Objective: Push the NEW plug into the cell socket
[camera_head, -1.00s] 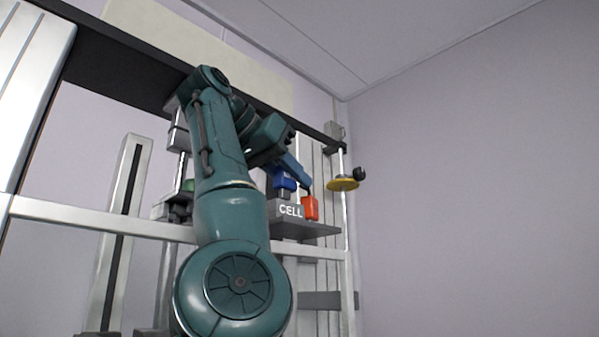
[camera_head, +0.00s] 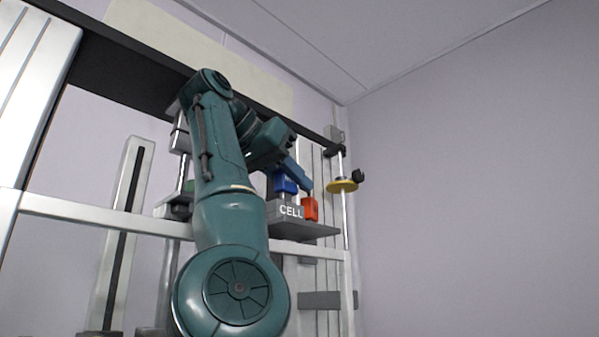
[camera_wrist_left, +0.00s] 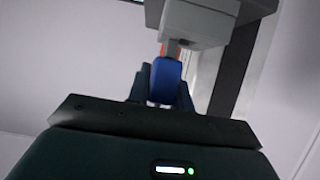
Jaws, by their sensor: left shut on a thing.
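The blue plug (camera_head: 287,185) is upright at the grey block marked CELL (camera_head: 285,212), with its narrow grey lower end at the top of the block. I cannot tell how deep that end sits in the socket. My left gripper (camera_head: 298,173) is shut on the blue plug from above. In the left wrist view, the blue plug (camera_wrist_left: 164,82) stands between the dark fingers of my left gripper (camera_wrist_left: 164,92), and its grey tip meets the grey block (camera_wrist_left: 200,22). My right gripper is out of view.
A red-orange plug (camera_head: 309,208) sits at the right side of the CELL block, close to the blue plug. The block stands on a grey shelf (camera_head: 318,230). A yellow disc (camera_head: 342,186) on a post is to the right.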

